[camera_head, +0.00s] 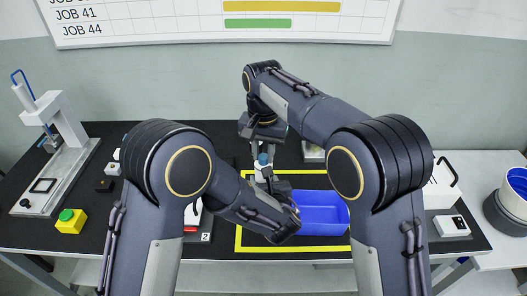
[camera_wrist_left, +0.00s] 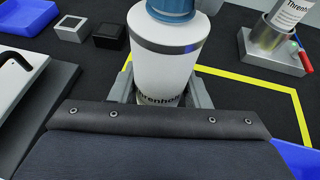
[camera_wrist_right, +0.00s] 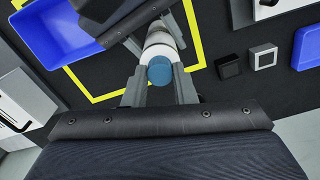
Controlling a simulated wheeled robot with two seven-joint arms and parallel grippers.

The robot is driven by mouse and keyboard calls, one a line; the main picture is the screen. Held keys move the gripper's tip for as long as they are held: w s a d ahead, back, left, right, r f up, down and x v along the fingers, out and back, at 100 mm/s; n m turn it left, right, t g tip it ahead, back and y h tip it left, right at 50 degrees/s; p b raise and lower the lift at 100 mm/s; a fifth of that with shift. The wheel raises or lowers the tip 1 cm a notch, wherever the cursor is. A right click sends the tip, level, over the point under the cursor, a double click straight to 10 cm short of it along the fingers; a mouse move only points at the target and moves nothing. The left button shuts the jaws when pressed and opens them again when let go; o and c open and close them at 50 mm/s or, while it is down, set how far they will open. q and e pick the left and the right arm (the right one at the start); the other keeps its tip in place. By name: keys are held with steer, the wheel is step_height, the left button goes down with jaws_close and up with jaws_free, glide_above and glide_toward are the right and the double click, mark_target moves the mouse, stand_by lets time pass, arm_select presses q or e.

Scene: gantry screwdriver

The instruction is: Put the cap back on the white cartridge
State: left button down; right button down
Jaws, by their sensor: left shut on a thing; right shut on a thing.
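The white cartridge (camera_wrist_left: 175,65) stands upright between my left gripper's fingers, its label partly hidden low down. My left gripper (camera_wrist_left: 168,98) is shut on its body; in the head view my left forearm covers most of this. The blue cap (camera_wrist_right: 160,72) is at the cartridge's top end, and it also shows in the left wrist view (camera_wrist_left: 172,8) and small in the head view (camera_head: 262,159). My right gripper (camera_wrist_right: 160,88) reaches down from above with its fingers on either side of the cap, shut on it. I cannot tell whether the cap is fully seated.
A blue bin (camera_head: 320,213) lies inside a yellow tape outline (camera_head: 240,236). Another labelled cartridge (camera_wrist_left: 290,17) sits in a metal holder (camera_wrist_left: 262,55) with a red lever. A press stand (camera_head: 62,175) and a yellow button box (camera_head: 70,221) are at left; a white case (camera_head: 440,190) is at right.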

steer(key=m, duration=0.4)
steer(key=c, duration=1.1)
jaws_free()
steer(key=shift+r, duration=0.1)
step_height(320, 180, up, 12)
arm_select(q)
steer(key=c, duration=0.7)
jaws_free()
